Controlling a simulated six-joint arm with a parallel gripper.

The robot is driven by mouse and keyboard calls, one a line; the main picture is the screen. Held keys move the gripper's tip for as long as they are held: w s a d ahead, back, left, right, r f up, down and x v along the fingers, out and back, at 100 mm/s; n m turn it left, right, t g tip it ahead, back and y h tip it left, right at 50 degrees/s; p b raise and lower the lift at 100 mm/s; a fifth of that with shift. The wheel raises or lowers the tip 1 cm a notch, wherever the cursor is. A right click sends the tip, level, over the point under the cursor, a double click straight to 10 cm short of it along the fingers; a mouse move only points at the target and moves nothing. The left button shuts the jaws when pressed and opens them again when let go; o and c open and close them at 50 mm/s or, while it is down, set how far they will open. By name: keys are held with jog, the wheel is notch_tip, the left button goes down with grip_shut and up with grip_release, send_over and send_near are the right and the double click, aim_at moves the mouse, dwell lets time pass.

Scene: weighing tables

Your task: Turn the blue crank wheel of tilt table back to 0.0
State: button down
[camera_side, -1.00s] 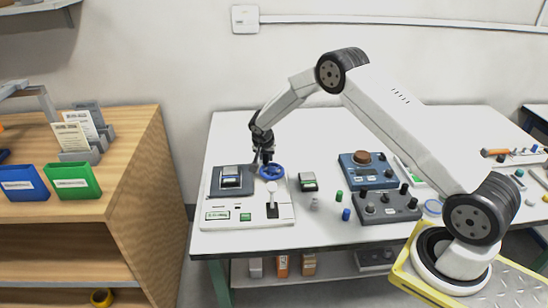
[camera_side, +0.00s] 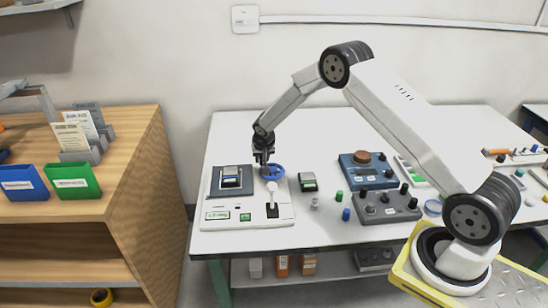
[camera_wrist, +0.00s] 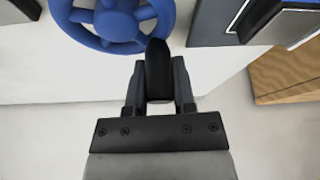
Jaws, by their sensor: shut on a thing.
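The blue crank wheel (camera_side: 278,173) lies on the right part of the white tilt table base (camera_side: 262,222). It also shows at the top of the wrist view (camera_wrist: 112,24), with spokes and a hub. My gripper (camera_side: 264,161) is at the back left of the wheel. In the wrist view my gripper (camera_wrist: 158,72) is shut on the wheel's upright black handle (camera_wrist: 158,62), at the rim. The dark tilt plate (camera_side: 218,188) is left of the wheel. The green display (camera_side: 217,216) is at the front left; its digits are too small to read.
A white lever (camera_side: 272,196) stands in front of the wheel. A small green-topped device (camera_side: 308,181), small cylinders and dark control boxes (camera_side: 388,208) stand to the right. A wooden shelf (camera_side: 135,180) with bins is at the left. The tabletop behind is clear.

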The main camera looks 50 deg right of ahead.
jog(key=shift+s+a+n+t+y, duration=0.1)
jog(key=shift+a+n+t+y, duration=0.2)
jog(key=shift+n, duration=0.65)
jog(key=shift+a+n+t+y, duration=0.1)
jog(key=shift+a+n+y, duration=0.3)
jog(key=shift+n, duration=0.55)
jog(key=shift+s+a+n+y, duration=0.15)
jog(key=shift+a+n+y, duration=0.15)
jog(key=shift+n, duration=0.55)
jog(key=shift+s+a+n+y, duration=0.2)
jog(key=shift+n+y, duration=0.1)
jog(key=shift+n, duration=0.55)
jog(key=shift+a+n, duration=0.1)
jog(key=shift+n, duration=0.2)
jog(key=shift+c, duration=2.2)
grip_release()
jog(key=shift+r, duration=0.1)
jog(key=v, duration=0.7)
jog(key=shift+s+r, duration=0.25)
jog(key=shift+r, duration=0.05)
